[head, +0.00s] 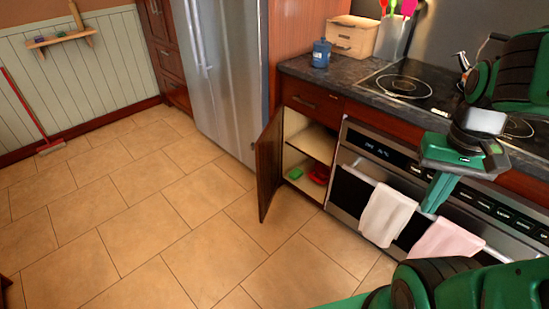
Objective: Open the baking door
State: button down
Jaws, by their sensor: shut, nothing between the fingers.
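The oven (380,150) is built in below the cooktop, with a control panel along its top. Its baking door (348,196) looks shut, with dark glass and a long silver handle (355,175). A white towel (386,215) and a pink towel (447,238) hang over the handle. My green gripper (434,203) points down in front of the oven, by the handle between the two towels. Its fingers are together with nothing held. I cannot tell whether they touch the handle. My arm hides the right part of the door.
Left of the oven, a cabinet door (268,167) stands open into the room; shelves hold a green item (296,173) and a red item (319,173). A fridge (223,70) stands further left. A blue jar (321,53) stands on the counter.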

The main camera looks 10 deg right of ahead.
aim_at(269, 146)
jog(key=u, duration=0.1)
jog(key=k, duration=0.1)
jog(key=u, duration=0.35)
jog(key=i, duration=1.5)
jog(key=z, duration=0.05)
